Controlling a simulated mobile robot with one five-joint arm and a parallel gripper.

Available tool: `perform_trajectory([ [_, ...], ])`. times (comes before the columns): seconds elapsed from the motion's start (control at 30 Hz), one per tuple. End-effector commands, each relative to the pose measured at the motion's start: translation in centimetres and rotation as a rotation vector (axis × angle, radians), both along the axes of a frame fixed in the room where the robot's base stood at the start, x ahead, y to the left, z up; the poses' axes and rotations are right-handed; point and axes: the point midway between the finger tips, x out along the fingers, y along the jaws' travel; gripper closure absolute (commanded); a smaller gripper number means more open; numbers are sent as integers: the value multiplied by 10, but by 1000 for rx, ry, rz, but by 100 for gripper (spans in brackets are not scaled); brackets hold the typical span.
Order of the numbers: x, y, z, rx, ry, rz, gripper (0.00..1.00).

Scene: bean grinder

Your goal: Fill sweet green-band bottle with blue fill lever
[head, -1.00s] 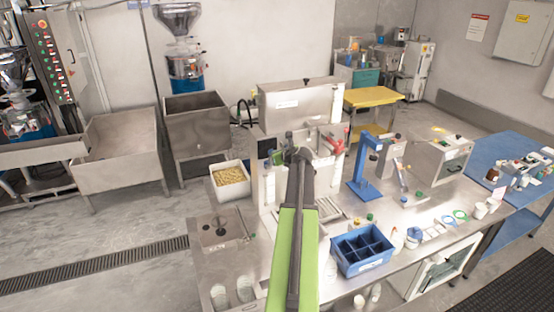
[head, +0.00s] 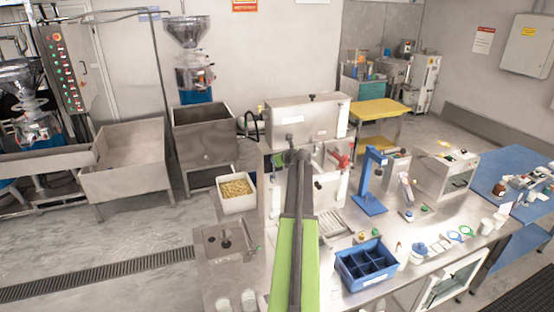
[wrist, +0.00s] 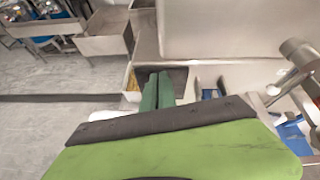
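The steel filling machine (head: 305,122) stands on the bench, with a red-handled lever (head: 341,159) at its right front. My arm crosses in front of it and hides its middle. I cannot make out a blue fill lever for certain. My gripper's two dark green fingers lie close together in the wrist view (wrist: 157,92), with nothing visible between them. In the head view the fingers are largely hidden at the arm's far end. Clear containers (head: 222,304) stand at the bench's lower left. No green band can be made out on any bottle.
A blue divided crate (head: 347,273) sits at the bench front, right of my arm. A blue stand (head: 370,203) is behind it. A white bin of beans (head: 237,206) is left of the machine. Open floor (head: 110,235) lies at left.

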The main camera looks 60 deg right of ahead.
Motion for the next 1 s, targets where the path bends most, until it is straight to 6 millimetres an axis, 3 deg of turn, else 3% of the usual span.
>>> perform_trajectory([
  [0.47,-3,4,4,0,0,1,100],
  [1.0,-109,73,69,-2,-4,-2,100],
])
